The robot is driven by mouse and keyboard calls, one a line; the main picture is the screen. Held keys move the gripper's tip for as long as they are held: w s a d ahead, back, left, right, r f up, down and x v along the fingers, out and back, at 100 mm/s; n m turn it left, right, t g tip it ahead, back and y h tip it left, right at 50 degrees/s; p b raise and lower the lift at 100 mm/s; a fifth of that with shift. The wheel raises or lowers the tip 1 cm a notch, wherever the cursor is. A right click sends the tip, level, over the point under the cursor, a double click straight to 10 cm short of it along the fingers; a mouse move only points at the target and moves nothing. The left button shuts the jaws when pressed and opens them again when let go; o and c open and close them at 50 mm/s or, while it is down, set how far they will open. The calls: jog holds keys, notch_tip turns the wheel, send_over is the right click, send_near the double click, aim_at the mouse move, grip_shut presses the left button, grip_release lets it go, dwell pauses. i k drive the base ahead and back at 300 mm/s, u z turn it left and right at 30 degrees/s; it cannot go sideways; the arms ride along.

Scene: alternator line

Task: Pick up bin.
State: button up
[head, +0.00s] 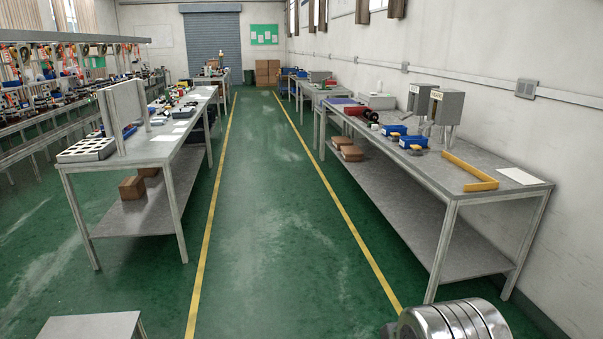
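Several things here could be the bin. Two small blue open bins stand on the right workbench, one farther back (391,130) and one nearer (413,141); what they hold is too small to tell. A dark green upright container (249,77) stands on the floor at the far end, beside the shutter. My gripper does not show in the head view, so its place relative to any bin cannot be told.
A clear green aisle (262,200) between yellow lines runs to a grey shutter (213,45). The right workbench (450,178) stands along the wall; the left workbench (170,150) faces it. A yellow angled bar (470,170) lies near the right bench's front. Cartons (267,72) stand far back.

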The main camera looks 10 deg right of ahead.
aim_at(401, 129)
jog(key=z, duration=0.2)
jog(key=i, duration=1.45)
jog(key=z, duration=0.4)
jog(key=i, duration=2.15)
jog(key=z, duration=0.3)
